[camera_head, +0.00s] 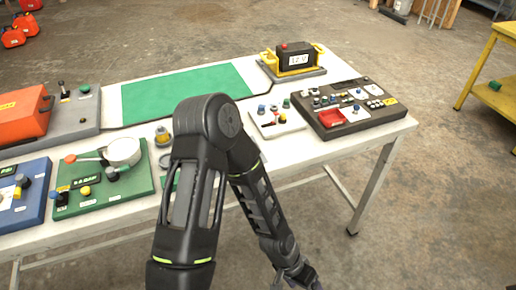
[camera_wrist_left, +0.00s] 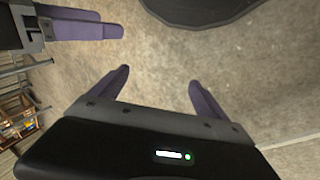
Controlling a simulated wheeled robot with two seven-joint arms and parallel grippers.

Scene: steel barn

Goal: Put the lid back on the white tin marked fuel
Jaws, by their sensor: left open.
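A white round vessel (camera_head: 124,151), perhaps the tin, stands on the green board at the left of the table in the head view. No fuel marking is legible on it, and I cannot make out a lid for certain. One of my arms stands in front of the table, its elbow raised and its far end low at the bottom edge. My left gripper (camera_wrist_left: 158,92) is open and empty over the concrete floor in the left wrist view. My right gripper (camera_wrist_left: 122,31) shows partly at the upper left there; its finger gap is unclear.
The white table (camera_head: 330,148) bears an orange box (camera_head: 22,116), a green mat (camera_head: 185,90), a green board (camera_head: 138,184), a blue board (camera_head: 32,206), a dark control panel (camera_head: 345,122) and a yellow-handled device (camera_head: 294,58). A yellow stand (camera_head: 488,48) is at right.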

